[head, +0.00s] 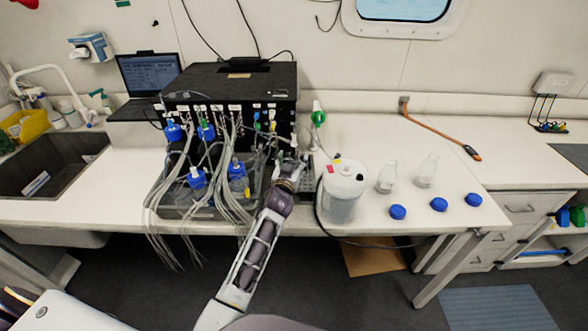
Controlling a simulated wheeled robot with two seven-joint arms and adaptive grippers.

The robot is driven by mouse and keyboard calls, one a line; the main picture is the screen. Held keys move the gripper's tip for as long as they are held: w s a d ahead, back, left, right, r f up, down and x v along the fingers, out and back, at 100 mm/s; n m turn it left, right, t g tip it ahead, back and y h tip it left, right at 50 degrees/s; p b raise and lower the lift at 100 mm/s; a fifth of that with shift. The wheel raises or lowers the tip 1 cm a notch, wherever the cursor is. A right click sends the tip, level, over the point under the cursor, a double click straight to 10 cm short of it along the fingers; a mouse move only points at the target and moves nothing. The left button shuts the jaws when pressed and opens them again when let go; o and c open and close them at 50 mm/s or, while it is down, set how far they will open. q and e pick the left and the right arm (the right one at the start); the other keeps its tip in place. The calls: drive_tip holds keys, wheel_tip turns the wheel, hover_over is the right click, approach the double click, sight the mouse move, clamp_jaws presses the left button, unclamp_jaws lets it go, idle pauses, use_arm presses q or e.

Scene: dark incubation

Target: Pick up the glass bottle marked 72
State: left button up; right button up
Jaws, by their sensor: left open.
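Several blue-capped bottles with tubing stand in a dark tray in front of the black box, among them a front bottle (238,184), another front bottle (196,181) and a rear one (206,133). Two clear, uncapped glass bottles stand apart on the right of the bench, the nearer one (387,178) and the farther one (427,171). No mark 72 can be read on any bottle at this size. My left gripper (292,166) is open, over the bench between the tray and the white container. Its fingers are small and partly hidden by my wrist. My right gripper is not in view.
A white container (343,205) stands close to the right of my left gripper. Loose tubes (160,215) hang over the bench edge. Blue caps (397,212) lie along the front right. The black box (232,95) stands behind the tray. The bench's back right is mostly clear.

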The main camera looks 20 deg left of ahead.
use_arm(q)
drive_tip(key=shift+w+a, duration=0.15)
drive_tip(key=shift+w, duration=1.15)
drive_tip(key=shift+c, duration=0.4)
clamp_jaws()
